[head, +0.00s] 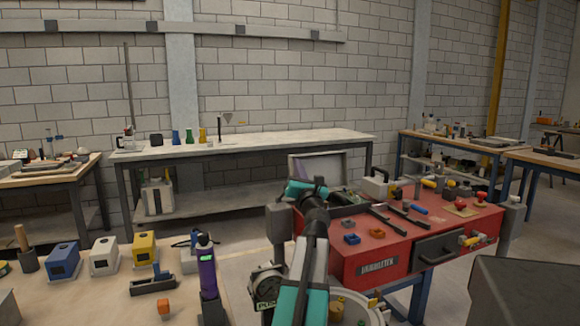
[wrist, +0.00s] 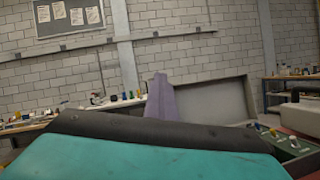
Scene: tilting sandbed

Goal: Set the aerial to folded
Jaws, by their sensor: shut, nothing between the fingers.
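I cannot make out an aerial for certain. A purple handheld device (head: 207,272) with a black top and a small green display stands upright on the near left table; a short dark part shows at its top. My arm reaches over the red bench in the head view, and its end there is hard to make out. In the wrist view my gripper (wrist: 160,78) shows as a narrow purple pair of fingers, shut and empty, pointing up in front of a grey open lid (wrist: 208,98). The lower part of that view is covered by my own teal and black wrist.
The red bench (head: 376,264) holds an open lidded case (head: 333,163), small coloured blocks, dark rails and a white handled box (head: 375,184). Blue, white and yellow boxes stand on the near left table. A long table (head: 270,142) stands at the wall.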

